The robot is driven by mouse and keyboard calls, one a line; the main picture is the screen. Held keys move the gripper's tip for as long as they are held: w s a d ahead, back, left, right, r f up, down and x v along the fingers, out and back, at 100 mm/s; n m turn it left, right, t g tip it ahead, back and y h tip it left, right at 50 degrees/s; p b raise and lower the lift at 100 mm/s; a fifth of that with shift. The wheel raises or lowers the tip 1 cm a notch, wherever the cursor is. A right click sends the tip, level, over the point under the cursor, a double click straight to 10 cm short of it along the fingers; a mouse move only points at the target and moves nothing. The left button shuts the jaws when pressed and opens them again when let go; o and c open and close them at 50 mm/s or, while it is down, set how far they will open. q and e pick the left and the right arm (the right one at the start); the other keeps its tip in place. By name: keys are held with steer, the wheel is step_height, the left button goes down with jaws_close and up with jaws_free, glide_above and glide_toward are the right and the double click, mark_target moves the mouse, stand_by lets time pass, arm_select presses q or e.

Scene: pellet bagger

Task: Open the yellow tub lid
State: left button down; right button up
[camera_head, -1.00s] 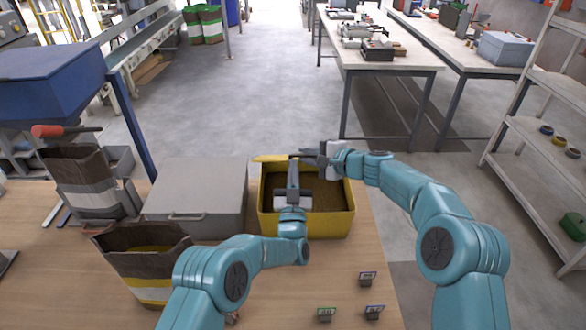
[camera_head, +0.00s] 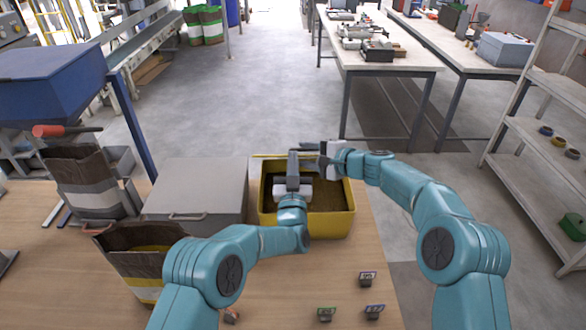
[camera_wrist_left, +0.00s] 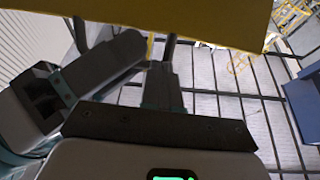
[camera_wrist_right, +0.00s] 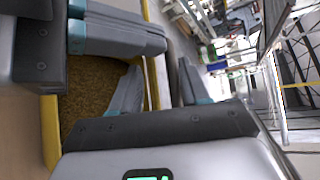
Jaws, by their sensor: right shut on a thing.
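The yellow tub (camera_head: 333,224) stands open on the bench, with brown pellets (camera_head: 325,194) inside. Its yellow lid (camera_head: 262,156) shows as a thin strip along the back rim, nearly edge-on. A broad yellow panel, apparently the lid (camera_wrist_left: 150,20), fills the top of the left wrist view. My right gripper (camera_head: 312,157) is at the tub's back edge. Its fingers (camera_wrist_right: 155,90) stand on either side of a yellow edge, apparently the lid; the contact is partly hidden. My left gripper (camera_head: 293,158) is over the tub, close beside the right gripper, with its fingers together.
A grey box (camera_head: 195,190) stands close to the tub's left. Open bags (camera_head: 140,270) stand farther left, below a blue hopper (camera_head: 50,80).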

arm_select(q)
steer(key=shift+r, duration=0.3)
arm_select(e)
steer(key=shift+s+a+f, duration=0.1)
steer(key=shift+f, duration=0.35)
